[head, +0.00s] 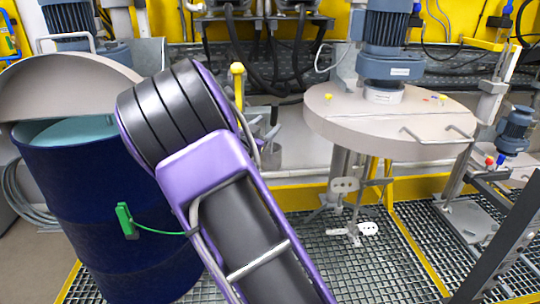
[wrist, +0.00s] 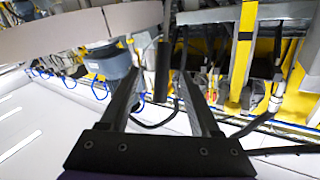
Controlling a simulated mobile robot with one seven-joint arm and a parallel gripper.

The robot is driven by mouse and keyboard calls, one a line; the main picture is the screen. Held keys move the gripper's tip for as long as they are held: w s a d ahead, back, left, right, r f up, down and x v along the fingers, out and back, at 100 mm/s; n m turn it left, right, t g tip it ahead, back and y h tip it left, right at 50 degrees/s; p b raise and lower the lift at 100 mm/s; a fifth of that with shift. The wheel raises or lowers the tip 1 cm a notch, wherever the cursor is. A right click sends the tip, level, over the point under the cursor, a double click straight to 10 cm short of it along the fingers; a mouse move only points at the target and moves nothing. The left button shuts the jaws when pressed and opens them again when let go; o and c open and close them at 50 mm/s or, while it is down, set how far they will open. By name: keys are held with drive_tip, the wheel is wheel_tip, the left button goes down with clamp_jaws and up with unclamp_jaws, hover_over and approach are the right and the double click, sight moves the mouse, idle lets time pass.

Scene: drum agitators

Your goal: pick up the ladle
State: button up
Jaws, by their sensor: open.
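I cannot pick out the ladle with certainty in either view. In the head view my purple and black arm covers the middle, and my gripper is hidden behind it. In the wrist view, which looks upside down, my gripper (wrist: 158,76) is open, with its two dark fingers spread. A dark upright bar (wrist: 162,70) appears between the fingertips; I cannot tell its distance, and nothing is seen gripped. An upright piece with a yellow top (head: 237,72) shows just behind my arm in the head view; I cannot tell what it is.
A blue drum (head: 60,190) with a raised beige lid (head: 62,88) and a green clamp (head: 126,221) stands left, close to my arm. A round beige agitator lid (head: 345,125) with a blue motor (head: 388,38) is at right. Metal grating (head: 390,275) covers the floor.

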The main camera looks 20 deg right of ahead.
drive_tip(key=x, duration=0.9)
drive_tip(key=shift+w+p, duration=0.3)
drive_tip(key=shift+w, duration=0.15)
drive_tip(key=shift+r, duration=0.1)
clamp_jaws()
